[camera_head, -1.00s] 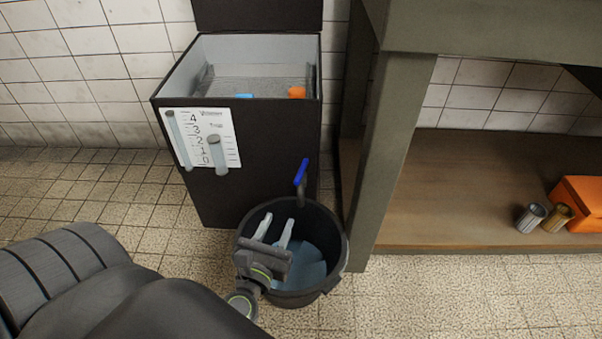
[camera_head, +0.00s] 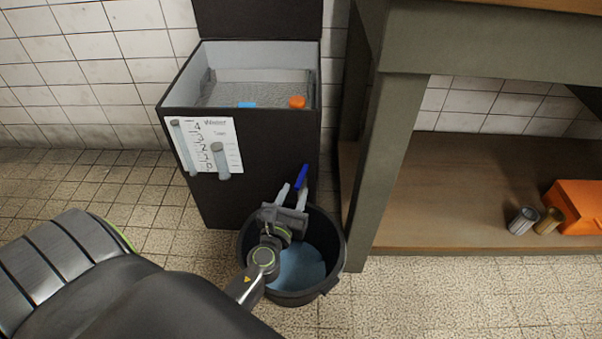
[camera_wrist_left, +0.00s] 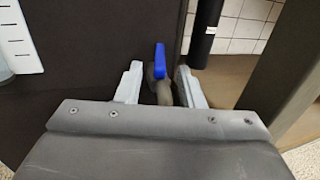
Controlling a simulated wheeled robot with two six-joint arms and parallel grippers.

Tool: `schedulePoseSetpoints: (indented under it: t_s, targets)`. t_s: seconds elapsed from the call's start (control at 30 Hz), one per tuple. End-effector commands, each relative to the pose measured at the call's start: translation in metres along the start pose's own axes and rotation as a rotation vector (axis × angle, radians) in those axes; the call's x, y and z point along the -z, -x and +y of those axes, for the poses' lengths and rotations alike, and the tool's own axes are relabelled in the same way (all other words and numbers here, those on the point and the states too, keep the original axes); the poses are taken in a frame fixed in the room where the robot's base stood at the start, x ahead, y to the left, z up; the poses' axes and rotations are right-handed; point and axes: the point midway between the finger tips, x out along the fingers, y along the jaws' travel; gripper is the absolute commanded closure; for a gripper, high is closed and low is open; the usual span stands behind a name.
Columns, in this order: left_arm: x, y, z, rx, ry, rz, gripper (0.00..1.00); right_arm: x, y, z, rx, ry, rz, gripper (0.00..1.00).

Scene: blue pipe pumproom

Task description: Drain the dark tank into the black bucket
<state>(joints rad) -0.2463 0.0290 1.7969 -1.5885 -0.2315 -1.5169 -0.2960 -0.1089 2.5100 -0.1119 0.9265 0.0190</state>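The dark tank (camera_head: 268,165) stands against the wall with its lid up, and grey mesh and water-like contents show inside. A tap with a blue handle (camera_head: 301,178) is on its front, low on the right; its handle is upright. The black bucket (camera_head: 330,274) stands on the floor below the tap, with bluish liquid in its bottom. My left gripper (camera_head: 290,196) is open above the bucket. In the left wrist view its fingers stand on either side of the tap (camera_wrist_left: 160,72), with gaps visible. My right gripper is not in view.
A level gauge sheet (camera_head: 205,145) is on the tank's front. An orange item (camera_head: 297,102) and a blue item (camera_head: 247,105) are in the tank. A shelf unit (camera_head: 385,165) stands close on the right, holding two small cans and an orange box (camera_head: 580,205).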

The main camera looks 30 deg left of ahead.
Motion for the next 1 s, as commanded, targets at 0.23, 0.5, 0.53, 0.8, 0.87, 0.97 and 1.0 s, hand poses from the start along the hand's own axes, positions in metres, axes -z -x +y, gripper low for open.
schedulePoseSetpoints:
  t_s: [0.23,0.5,0.53,0.8,0.87,0.97,1.0]
  targets:
    - [0.0,-0.043,0.0,0.001,-0.001,-0.001,0.65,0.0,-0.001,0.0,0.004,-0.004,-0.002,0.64]
    - [0.0,-0.063,0.0,0.0,0.0,0.0,0.65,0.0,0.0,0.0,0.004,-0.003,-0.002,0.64]
    - [0.0,-0.064,0.0,0.0,0.0,0.0,0.65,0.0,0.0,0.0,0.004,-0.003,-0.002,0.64]
    - [0.0,-0.064,0.0,0.0,0.001,0.0,0.68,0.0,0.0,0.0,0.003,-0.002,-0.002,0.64]
    - [0.0,-0.064,0.0,0.0,0.001,0.0,0.76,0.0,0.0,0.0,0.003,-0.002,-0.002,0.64]
    - [0.0,-0.064,0.0,0.0,0.001,0.0,0.89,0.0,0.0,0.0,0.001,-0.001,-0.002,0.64]
    - [0.0,-0.064,0.0,0.0,0.001,0.0,0.94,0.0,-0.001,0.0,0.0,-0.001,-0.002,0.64]
